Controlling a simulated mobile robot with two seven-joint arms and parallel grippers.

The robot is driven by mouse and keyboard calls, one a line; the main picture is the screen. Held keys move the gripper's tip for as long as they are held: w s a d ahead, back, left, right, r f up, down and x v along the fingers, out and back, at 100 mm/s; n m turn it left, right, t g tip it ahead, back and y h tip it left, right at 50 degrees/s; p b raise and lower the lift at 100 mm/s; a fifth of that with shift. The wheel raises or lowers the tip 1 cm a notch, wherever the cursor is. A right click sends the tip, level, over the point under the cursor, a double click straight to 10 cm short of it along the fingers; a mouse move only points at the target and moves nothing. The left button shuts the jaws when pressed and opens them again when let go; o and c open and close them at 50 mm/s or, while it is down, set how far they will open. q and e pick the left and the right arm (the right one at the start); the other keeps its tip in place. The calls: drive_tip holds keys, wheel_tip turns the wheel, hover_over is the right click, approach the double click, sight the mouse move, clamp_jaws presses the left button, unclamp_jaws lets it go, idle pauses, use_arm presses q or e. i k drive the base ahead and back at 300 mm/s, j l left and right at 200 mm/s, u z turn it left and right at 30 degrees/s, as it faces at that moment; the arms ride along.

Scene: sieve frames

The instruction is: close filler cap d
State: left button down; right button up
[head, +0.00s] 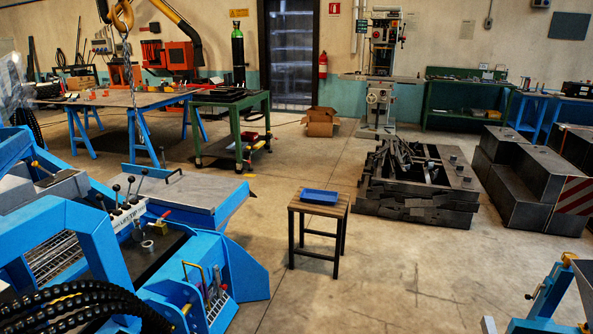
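No filler cap can be told for certain, and no letter d is readable. A small metallic ring-like part (147,245) sits on the dark top of a blue machine (240,268) at the left. It is too small to tell whether it is a cap, or open or closed. A red-tipped part (163,215) lies near it, beside a lever panel (127,214) with several black-knobbed levers. Neither of my grippers is in view.
A wooden stool (318,207) with a blue tray (320,196) stands mid-floor. A stack of dark metal parts (415,205) lies behind it to the right. Blue-and-yellow equipment (545,300) fills the lower right corner. The floor (400,285) in front of the stool is clear.

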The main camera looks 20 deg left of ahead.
sight(136, 235)
drive_tip(key=i+u, duration=0.1)
drive_tip(key=i, duration=0.7)
drive_tip(key=i+l+u, duration=0.1)
drive_tip(key=i, duration=0.7)
drive_tip(key=i+j, duration=0.1)
drive_tip(key=i, duration=0.55)
drive_tip(key=i+j+z, duration=0.15)
drive_tip(key=i, duration=0.5)
drive_tip(key=z, duration=8.8)
drive_tip(key=i+l+z, duration=0.25)
drive_tip(key=z, duration=0.15)
drive_tip(key=i+l+z, duration=0.15)
drive_tip(key=z, duration=0.25)
drive_tip(key=i+z, duration=0.4)
